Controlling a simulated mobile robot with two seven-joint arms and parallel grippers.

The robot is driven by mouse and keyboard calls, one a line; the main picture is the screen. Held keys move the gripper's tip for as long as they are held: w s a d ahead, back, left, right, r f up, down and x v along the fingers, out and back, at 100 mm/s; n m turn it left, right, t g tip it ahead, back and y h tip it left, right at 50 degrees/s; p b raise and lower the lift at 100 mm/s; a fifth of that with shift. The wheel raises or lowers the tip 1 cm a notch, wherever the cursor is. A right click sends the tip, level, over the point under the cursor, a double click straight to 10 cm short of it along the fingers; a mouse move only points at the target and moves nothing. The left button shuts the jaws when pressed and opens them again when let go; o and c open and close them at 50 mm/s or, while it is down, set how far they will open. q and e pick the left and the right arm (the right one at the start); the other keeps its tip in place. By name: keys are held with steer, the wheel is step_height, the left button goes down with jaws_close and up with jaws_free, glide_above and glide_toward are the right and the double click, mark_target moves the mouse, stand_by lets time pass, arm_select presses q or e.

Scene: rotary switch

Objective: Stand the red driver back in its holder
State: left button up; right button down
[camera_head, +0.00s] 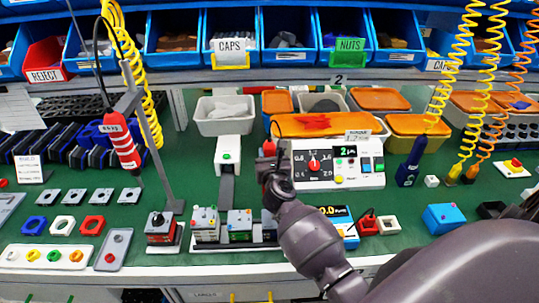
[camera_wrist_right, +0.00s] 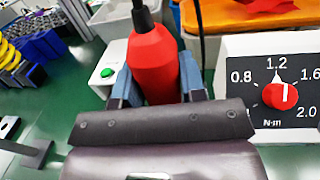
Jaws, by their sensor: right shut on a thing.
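In the right wrist view a red driver (camera_wrist_right: 152,52) with a dark cable at its top stands roughly upright between the blue-grey fingers of my right gripper (camera_wrist_right: 156,85). The gripper is shut on it. In the head view my right gripper (camera_head: 271,165) is left of the white torque controller (camera_head: 335,177), and only a small red part of the driver (camera_head: 268,147) shows. Its tip is hidden. Another red driver (camera_head: 121,140) hangs by a metal stand (camera_head: 148,128) at the left. I cannot tell which part is the held driver's holder. My left gripper is not in view.
A white box with a green button (camera_head: 228,152) is just left of the gripper. Small grey devices (camera_head: 206,222) stand in front of it. A blue driver (camera_head: 411,160) hangs at right. Bins (camera_head: 288,35) line the back; some green mat is bare at centre-left.

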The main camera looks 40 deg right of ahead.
steer(key=shift+f, duration=0.25)
stand_by(0.4)
steer(key=c, duration=0.6)
jaws_free()
steer(key=shift+f, duration=0.1)
steer(key=v, duration=1)
steer(key=shift+s+a, duration=0.25)
steer(key=shift+s, duration=0.1)
steer(key=shift+s, duration=0.1)
